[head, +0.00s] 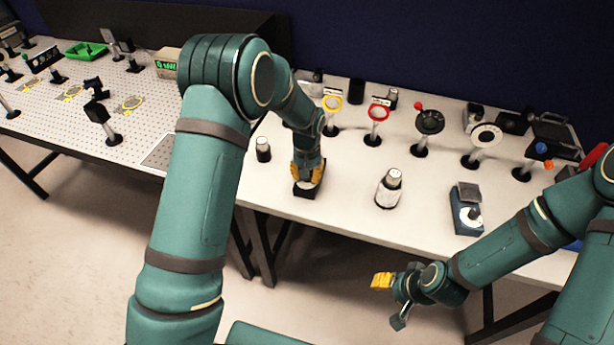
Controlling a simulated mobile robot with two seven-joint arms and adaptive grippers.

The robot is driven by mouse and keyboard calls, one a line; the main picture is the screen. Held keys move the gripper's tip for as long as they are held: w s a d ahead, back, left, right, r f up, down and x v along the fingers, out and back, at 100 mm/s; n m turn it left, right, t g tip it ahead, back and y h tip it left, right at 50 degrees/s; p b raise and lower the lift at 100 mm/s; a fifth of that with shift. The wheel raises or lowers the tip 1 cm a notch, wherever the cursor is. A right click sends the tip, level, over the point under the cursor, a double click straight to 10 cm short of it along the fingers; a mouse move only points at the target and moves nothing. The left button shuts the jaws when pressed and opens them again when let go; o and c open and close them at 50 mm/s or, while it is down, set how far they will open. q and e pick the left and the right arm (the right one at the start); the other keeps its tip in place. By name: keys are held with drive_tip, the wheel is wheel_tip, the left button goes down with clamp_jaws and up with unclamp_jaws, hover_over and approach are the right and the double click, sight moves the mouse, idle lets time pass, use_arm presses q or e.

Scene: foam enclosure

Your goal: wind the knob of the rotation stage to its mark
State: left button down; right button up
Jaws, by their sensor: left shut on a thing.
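A small black device (309,193), which looks like the rotation stage, sits near the front edge of the white table. My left gripper (307,176) points down over it with its yellow fingers shut on its top, which appears to be the knob. The fingers hide the knob, and the mark cannot be made out. My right gripper (388,300) is in front of the table, over the floor, with its fingers apart and empty.
A black-and-white cylinder (263,149) stands left of the stage, and a larger one (388,188) stands right. A blue device (467,209) sits farther right.

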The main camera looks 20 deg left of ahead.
use_arm(q)
drive_tip(key=m+b, duration=0.1)
drive_tip(key=m, duration=0.2)
drive_tip(key=shift+m, duration=0.4)
drive_tip(key=shift+m+b, duration=0.4)
drive_tip(key=shift+m, duration=1.6)
drive_tip(key=c, duration=0.7)
unclamp_jaws()
drive_tip(key=shift+c, duration=0.2)
wheel_tip(320, 180, up, 12)
